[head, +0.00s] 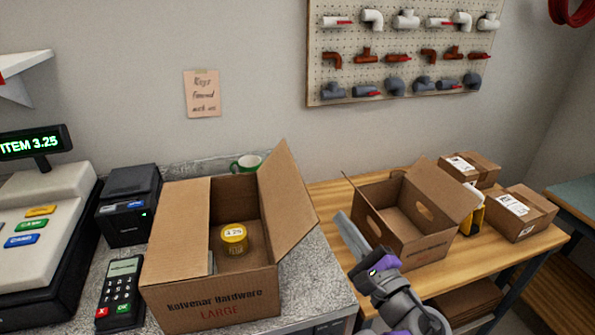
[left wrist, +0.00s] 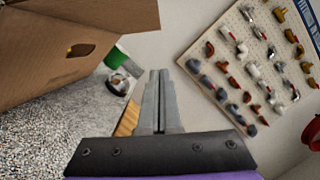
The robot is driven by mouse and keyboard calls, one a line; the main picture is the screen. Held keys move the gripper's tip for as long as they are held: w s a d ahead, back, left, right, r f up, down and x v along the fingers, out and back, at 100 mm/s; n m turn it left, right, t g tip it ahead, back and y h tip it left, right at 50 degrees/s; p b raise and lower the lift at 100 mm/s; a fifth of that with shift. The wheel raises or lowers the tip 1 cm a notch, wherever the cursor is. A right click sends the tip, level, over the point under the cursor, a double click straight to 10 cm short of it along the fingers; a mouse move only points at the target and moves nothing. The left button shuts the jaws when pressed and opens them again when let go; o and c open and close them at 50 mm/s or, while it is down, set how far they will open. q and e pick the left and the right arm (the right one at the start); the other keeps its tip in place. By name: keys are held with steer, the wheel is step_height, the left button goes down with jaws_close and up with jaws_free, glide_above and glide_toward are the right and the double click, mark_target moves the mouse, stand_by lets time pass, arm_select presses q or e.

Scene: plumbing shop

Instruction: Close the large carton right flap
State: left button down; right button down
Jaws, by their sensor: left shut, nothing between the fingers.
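The large carton (head: 215,300), printed "Kolvenar Hardware LARGE", stands on the grey counter. Its left flap (head: 182,225) lies flat over the left part of the opening. Its right flap (head: 284,195) stands up, tilted outward to the right. A yellow tin (head: 233,240) is inside. My left gripper (head: 342,218) is shut and empty, to the right of the right flap and apart from it. In the left wrist view its fingers (left wrist: 157,75) are together, with brown carton cardboard (left wrist: 50,60) at the upper left. My right gripper is not in view.
A smaller open carton (head: 415,245) stands on the wooden table, close right of my gripper. Two sealed parcels (head: 522,212) are beyond it. A card terminal (head: 121,290), printer (head: 128,205) and cash register (head: 45,230) stand left.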

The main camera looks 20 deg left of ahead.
mark_target(281, 190)
arm_select(q)
steer(key=w+a+r+p, duration=0.1)
steer(key=w+a+r, duration=0.3)
steer(key=a, duration=0.5)
steer(key=shift+w+r, duration=0.2)
steer(key=shift+w, duration=0.8)
steer(key=shift+a+r, duration=0.1)
